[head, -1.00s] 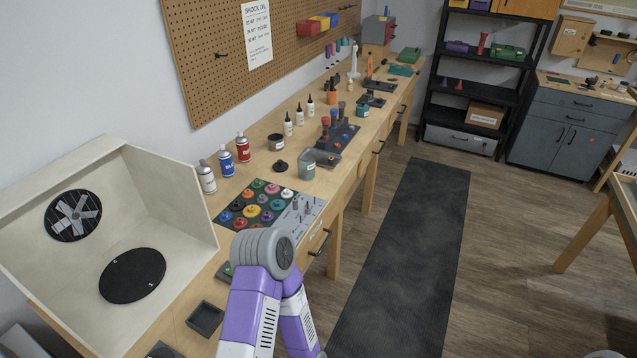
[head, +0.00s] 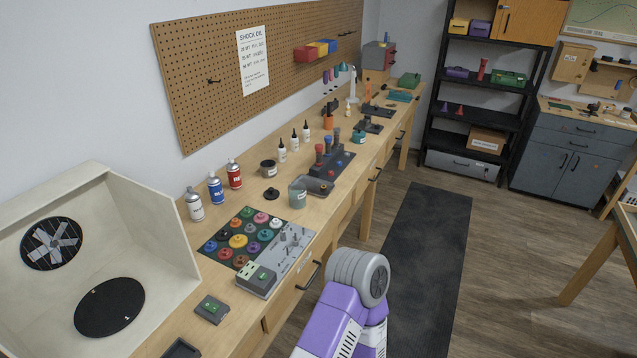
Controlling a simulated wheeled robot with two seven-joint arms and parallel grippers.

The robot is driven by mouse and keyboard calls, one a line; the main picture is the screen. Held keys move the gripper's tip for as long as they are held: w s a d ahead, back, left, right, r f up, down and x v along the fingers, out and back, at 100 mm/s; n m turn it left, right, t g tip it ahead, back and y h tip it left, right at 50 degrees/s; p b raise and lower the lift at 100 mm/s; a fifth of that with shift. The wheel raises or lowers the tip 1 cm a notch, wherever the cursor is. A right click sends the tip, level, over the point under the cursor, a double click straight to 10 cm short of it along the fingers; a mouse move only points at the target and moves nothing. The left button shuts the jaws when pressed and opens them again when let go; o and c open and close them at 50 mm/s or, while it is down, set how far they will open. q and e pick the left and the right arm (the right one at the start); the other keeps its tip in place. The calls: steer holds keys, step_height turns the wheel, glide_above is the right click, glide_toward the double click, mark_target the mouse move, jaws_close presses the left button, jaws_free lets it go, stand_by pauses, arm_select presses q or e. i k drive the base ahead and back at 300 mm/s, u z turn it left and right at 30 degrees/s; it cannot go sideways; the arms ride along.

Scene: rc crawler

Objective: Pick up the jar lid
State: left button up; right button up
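The jar lid appears to be the small round black piece with a raised knob (head: 271,194), lying flat on the wooden workbench (head: 221,313). It is left of an open, greenish see-through jar (head: 298,197) and apart from it. A dark tub with a pale label (head: 268,169) stands just behind it. One of my arms, purple and grey, rises at the bottom right of the head view, in front of the bench. Neither gripper shows in this view.
A mat of coloured round parts (head: 240,238) and a grey block (head: 257,279) lie nearer. Spray cans (head: 215,188) stand to the left, a rack with coloured knobs (head: 333,161) to the right. A pale open booth (head: 180,240) fills the left. Bare wood surrounds the lid.

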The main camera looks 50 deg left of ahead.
mark_target(272, 194)
steer(key=u, duration=0.2)
steer(key=i, duration=1.75)
steer(key=u, duration=0.95)
